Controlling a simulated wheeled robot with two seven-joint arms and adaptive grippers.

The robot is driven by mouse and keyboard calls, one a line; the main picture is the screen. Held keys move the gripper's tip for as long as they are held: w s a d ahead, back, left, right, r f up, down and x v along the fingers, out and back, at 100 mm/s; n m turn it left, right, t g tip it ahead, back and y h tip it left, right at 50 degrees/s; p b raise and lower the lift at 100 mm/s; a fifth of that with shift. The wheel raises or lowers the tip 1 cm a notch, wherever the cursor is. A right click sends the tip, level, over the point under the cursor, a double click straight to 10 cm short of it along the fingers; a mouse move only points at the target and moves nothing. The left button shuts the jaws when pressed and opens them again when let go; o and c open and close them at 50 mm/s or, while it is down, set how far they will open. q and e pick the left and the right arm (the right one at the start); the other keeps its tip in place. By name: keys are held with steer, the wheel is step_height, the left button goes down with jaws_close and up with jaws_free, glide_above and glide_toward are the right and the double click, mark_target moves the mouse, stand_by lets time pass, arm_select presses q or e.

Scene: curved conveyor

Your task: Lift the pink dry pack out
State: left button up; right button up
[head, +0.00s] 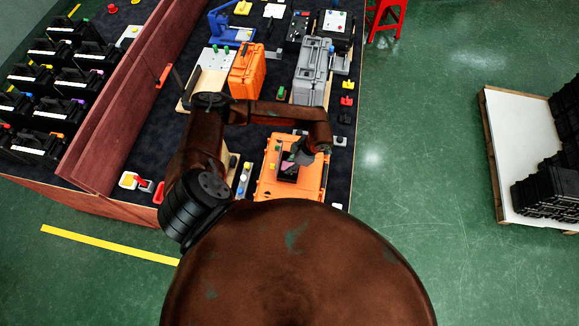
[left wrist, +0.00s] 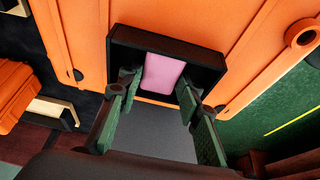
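The pink dry pack (left wrist: 163,74) is a flat pale pink piece in a black open-topped box (left wrist: 213,72) at the orange case (left wrist: 255,50). In the head view the pack (head: 287,167) is small and partly hidden by my gripper. The orange case (head: 268,187) lies at the near edge of the dark table. My left gripper (head: 300,157) is over the box. In the left wrist view its green-padded fingers (left wrist: 158,86) are apart, one on each side of the pack's near end. I cannot tell whether either finger touches it. My right gripper is not in view.
An upright orange case (head: 246,72) and grey cases (head: 311,70) stand farther back on the table. A reddish wooden divider (head: 120,105) runs along the left. Small coloured parts (head: 346,100) lie at the right edge. Open green floor lies to the right.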

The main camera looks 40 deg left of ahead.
arm_select(q)
steer(key=c, duration=0.4)
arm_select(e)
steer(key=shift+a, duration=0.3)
arm_select(q)
steer(key=shift+r, duration=0.1)
steer(key=shift+r+p, duration=0.4)
steer(key=shift+r, duration=0.2)
steer(key=s+d+r+p, duration=0.2)
steer(key=d+r, duration=0.2)
steer(key=r, duration=0.2)
steer(key=s+d+r+p, duration=0.3)
steer(key=r, duration=0.3)
steer(key=s+d+r+p, duration=0.2)
steer(key=s+d+r, duration=0.1)
steer(key=r, duration=0.3)
steer(key=shift+d+r, duration=0.3)
steer(key=shift+d, duration=0.5)
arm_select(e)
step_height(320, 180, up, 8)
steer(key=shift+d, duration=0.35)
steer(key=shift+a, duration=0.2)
